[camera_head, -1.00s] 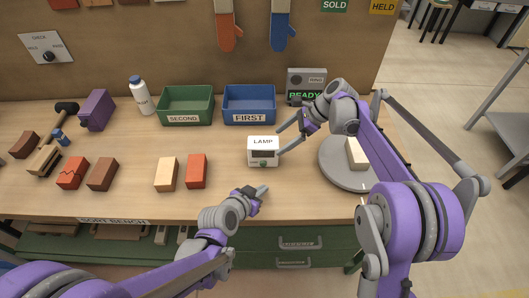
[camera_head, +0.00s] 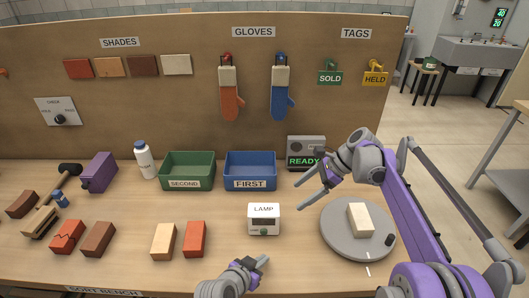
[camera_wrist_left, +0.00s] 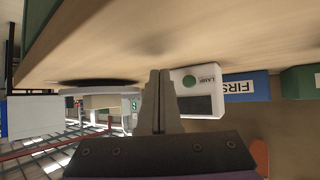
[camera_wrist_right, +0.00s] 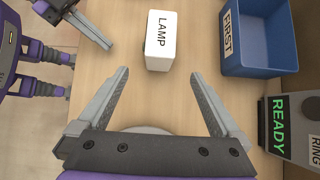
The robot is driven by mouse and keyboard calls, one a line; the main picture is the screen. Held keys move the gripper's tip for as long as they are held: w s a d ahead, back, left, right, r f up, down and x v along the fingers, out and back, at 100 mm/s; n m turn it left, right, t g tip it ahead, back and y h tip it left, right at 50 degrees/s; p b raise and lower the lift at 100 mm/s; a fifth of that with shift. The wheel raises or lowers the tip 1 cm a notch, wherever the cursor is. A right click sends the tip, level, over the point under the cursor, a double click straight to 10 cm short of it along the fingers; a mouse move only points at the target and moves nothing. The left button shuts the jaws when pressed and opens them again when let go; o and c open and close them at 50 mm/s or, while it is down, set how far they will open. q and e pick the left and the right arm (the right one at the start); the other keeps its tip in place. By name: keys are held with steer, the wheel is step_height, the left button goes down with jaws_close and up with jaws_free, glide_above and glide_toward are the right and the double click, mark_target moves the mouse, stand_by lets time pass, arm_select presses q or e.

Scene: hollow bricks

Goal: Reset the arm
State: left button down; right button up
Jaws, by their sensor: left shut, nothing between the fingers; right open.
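My left gripper (camera_head: 259,266) is low at the bench's front, below the lamp box, with its fingers together and empty. In the left wrist view its closed fingers (camera_wrist_left: 158,100) point toward the white lamp box (camera_wrist_left: 197,92). My right gripper (camera_head: 312,186) is open and empty above the bench, between the lamp box (camera_head: 264,219) and the READY device (camera_head: 305,152). In the right wrist view its spread fingers (camera_wrist_right: 160,100) show the lamp box (camera_wrist_right: 160,42) ahead, apart from them.
A grey turntable (camera_head: 341,245) carries a cream brick (camera_head: 360,219). A green SECOND bin (camera_head: 187,170) and a blue FIRST bin (camera_head: 250,170) stand at the back. Several bricks, a white bottle (camera_head: 144,160), a purple object (camera_head: 99,172) and a mallet (camera_head: 67,170) lie left.

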steer(key=shift+s, duration=0.1)
